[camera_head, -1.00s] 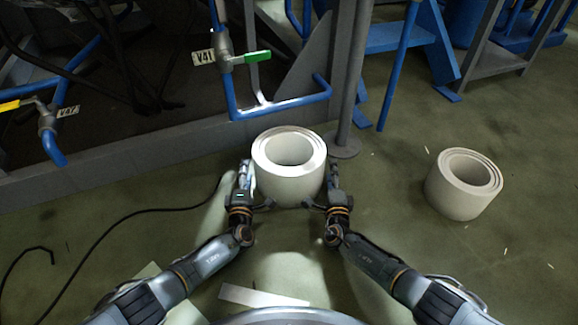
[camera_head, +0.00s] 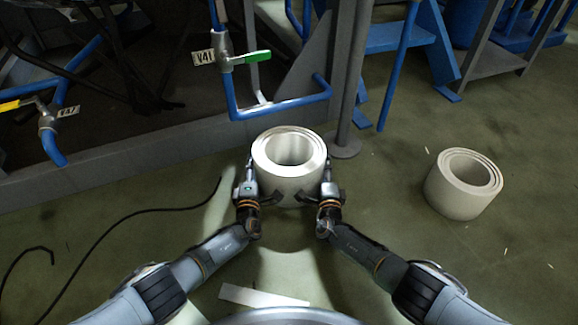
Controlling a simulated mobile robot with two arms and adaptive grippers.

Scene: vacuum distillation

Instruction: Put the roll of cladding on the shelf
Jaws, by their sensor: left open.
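A white roll of cladding (camera_head: 290,180) stands upright on the green floor in the middle of the head view, its hollow end facing up. My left gripper (camera_head: 262,180) is at the roll's left side, its fingers spread against or very near the wall. My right gripper (camera_head: 318,182) is at the roll's right side in a mirrored pose, close to the wall; whether its fingers are open is hard to make out. A second, similar roll (camera_head: 462,186) stands apart on the floor to the right. No shelf can be made out for certain.
A grey post (camera_head: 349,80) with a round foot stands just behind the middle roll. Blue pipes with a green-handled valve (camera_head: 250,58) are behind it to the left. A black cable (camera_head: 120,222) lies on the floor at left. Blue steps (camera_head: 405,40) stand at the back. Floor between the rolls is clear.

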